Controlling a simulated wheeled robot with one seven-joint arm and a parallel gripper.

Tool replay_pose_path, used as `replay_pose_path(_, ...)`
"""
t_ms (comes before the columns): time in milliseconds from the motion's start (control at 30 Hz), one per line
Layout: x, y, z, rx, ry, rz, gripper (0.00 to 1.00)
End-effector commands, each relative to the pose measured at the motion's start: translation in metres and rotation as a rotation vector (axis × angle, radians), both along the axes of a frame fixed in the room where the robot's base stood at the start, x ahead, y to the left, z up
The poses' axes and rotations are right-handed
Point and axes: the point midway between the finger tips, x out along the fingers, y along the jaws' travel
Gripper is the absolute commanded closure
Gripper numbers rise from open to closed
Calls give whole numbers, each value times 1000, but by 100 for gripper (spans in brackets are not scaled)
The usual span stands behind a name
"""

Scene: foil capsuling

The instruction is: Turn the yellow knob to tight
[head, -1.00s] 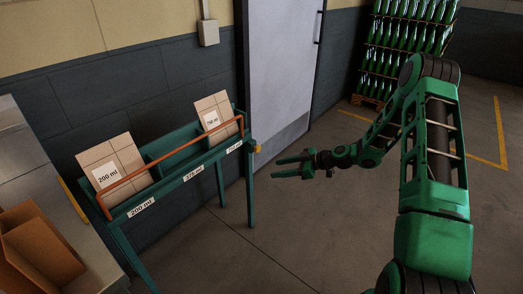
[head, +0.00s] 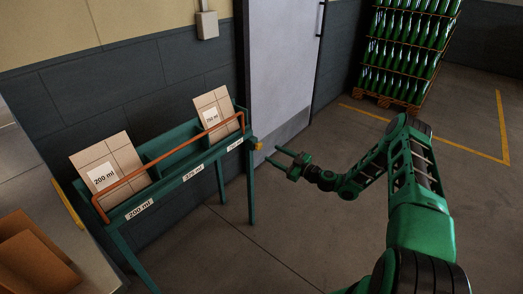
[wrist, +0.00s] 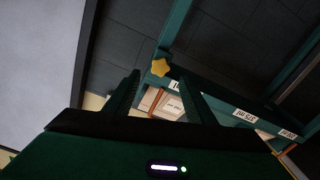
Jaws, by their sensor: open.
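The yellow knob (head: 258,147) sits on the right end of the green rack, at the end of its front rail. In the wrist view the star-shaped knob (wrist: 160,68) shows just beyond my fingertips. My gripper (head: 272,155) is open and empty, its fingers pointing left toward the knob. In the head view the fingertips are close to the knob, apart from it as far as I can see. In the wrist view the two fingers (wrist: 158,85) stand apart, with the knob ahead of the gap. Which way the knob is turned cannot be told.
The green rack (head: 190,170) holds cartons (head: 107,170) behind an orange bar (head: 165,168). A grey door (head: 283,70) stands behind it. A bottle rack (head: 410,50) is at the back right. The floor right of the green rack is open.

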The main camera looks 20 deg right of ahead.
Motion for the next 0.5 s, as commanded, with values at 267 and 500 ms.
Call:
replay_pose_path(267, 40, 29, 1, 0, -2, 1, 50)
replay_pose_path(500, 60, 44, 0, 1, 1, 1, 50)
